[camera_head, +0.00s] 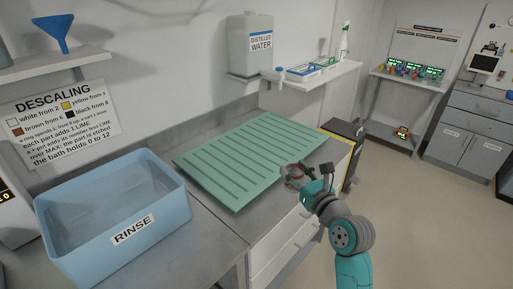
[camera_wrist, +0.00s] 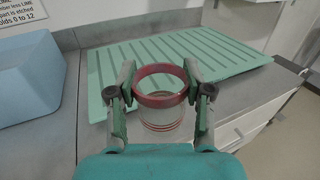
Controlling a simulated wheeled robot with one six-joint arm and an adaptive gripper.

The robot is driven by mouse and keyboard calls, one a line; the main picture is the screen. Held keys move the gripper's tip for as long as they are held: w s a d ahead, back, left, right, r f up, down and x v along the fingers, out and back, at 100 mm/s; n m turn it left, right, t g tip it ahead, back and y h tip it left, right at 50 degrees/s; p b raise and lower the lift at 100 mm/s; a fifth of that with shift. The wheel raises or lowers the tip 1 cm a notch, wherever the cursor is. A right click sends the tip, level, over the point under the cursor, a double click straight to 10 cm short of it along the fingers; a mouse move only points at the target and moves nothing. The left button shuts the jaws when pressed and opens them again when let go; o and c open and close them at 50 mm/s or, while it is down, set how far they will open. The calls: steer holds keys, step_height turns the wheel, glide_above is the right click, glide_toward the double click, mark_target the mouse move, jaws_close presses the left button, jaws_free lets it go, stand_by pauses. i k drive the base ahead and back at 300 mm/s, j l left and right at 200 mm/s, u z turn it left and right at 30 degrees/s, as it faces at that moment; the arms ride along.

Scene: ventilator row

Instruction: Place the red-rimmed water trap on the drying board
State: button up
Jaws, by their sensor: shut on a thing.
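The red-rimmed water trap (camera_wrist: 160,112) is a clear cup with a red rim and thin red rings low on its wall. My gripper (camera_wrist: 160,88) is shut on it, one finger on each side, and holds it upright. In the head view, my gripper (camera_head: 300,182) and the trap (camera_head: 291,171) are at the right front edge of the drying board. The drying board (camera_head: 240,152) is a green ribbed sheet on the grey counter, with nothing on it. In the wrist view, the board (camera_wrist: 215,48) lies beyond the trap. I cannot tell the trap's height above the counter.
A blue RINSE tub (camera_head: 160,226) stands left of the board. A shelf (camera_head: 325,75) with a distilled water container (camera_head: 250,45) is on the wall behind. A dark-topped yellow bin (camera_head: 346,130) stands at the counter's right end. The board's surface is clear.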

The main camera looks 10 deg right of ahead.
mark_target(267, 152)
steer(key=i, duration=1)
